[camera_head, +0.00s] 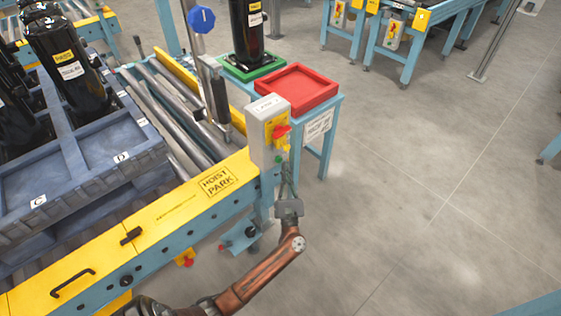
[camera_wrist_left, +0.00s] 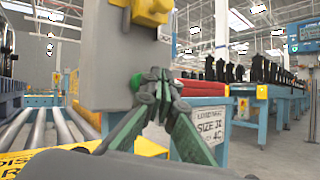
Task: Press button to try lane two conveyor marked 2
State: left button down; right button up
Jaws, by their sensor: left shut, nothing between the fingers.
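A grey control box (camera_head: 262,120) stands on a post at the end of the yellow conveyor rail. Its side carries a yellow panel with a red knob (camera_head: 281,132), and a small green button (camera_head: 278,159) shows lower down. I cannot read a number 2 on it. My left gripper (camera_head: 286,166) is shut and empty, pointing up just below and beside the box. In the left wrist view, the shut fingertips (camera_wrist_left: 159,77) are in front of the grey box (camera_wrist_left: 112,55), below its yellow part (camera_wrist_left: 152,10). I cannot tell whether they touch it. My right gripper is not in view.
The yellow rail (camera_head: 170,213) is marked HOIST PARK. A blue-grey pallet (camera_head: 85,178) holds black compressors at left. A red tray (camera_head: 297,87) and a green tray (camera_head: 273,66) with a compressor sit behind the box.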

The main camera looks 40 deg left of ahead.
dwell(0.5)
pick_arm(q)
jog(key=shift+a, duration=0.1)
dwell(0.8)
jog(key=shift+a, duration=0.35)
jog(key=shift+a, duration=0.55)
dwell(0.7)
jog(key=shift+d, duration=0.95)
jog(key=shift+s+d, duration=0.2)
jog(key=shift+d, duration=2.3)
